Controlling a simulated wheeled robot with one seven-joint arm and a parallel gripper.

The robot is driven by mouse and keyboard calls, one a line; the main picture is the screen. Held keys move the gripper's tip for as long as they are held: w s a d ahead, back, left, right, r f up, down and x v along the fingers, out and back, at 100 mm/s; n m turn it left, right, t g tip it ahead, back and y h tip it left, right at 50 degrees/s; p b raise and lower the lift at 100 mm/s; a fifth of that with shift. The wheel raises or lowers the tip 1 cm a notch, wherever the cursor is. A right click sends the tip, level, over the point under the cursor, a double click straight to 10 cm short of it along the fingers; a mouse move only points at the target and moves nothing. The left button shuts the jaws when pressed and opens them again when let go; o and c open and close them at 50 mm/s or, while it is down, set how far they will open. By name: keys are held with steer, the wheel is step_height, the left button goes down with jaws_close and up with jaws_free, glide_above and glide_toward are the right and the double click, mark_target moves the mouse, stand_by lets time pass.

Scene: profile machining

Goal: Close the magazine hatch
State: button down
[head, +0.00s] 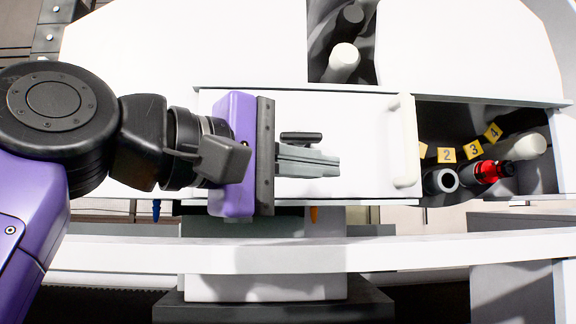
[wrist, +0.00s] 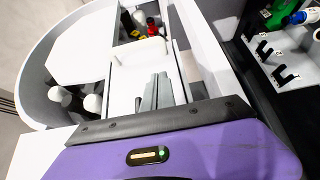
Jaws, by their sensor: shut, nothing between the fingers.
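The magazine hatch (head: 365,118) is a white sliding panel with a white bar handle (head: 405,140) along its right edge. The hatch stands partly open: to the right of the handle the magazine opening (head: 437,115) shows tools inside. My gripper (head: 338,163) is shut and empty. It is over the hatch panel, to the left of the handle and apart from it, with its fingers pointing right. In the wrist view the shut fingers (wrist: 160,80) point toward the handle (wrist: 149,51), with the opening beyond it. The gripper's height above the panel is hard to tell.
Inside the opening are yellow number tags (head: 446,155), a red-and-black tool (head: 487,172) and a grey-ringed holder (head: 441,181). A second recess (head: 343,15) with pale cylinders lies behind the hatch. A rack (wrist: 282,75) with coloured tools stands at right in the wrist view.

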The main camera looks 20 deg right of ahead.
mark_target(357, 169)
steer(key=x, duration=0.7)
steer(key=shift+p, duration=0.3)
steer(key=d, duration=0.1)
steer(key=s+d, duration=0.1)
steer(key=d, duration=0.1)
steer(key=shift+s+f+b, duration=0.1)
steer(key=shift+s+b, duration=0.2)
steer(key=shift+s+d, duration=0.2)
steer(key=shift+d, duration=0.15)
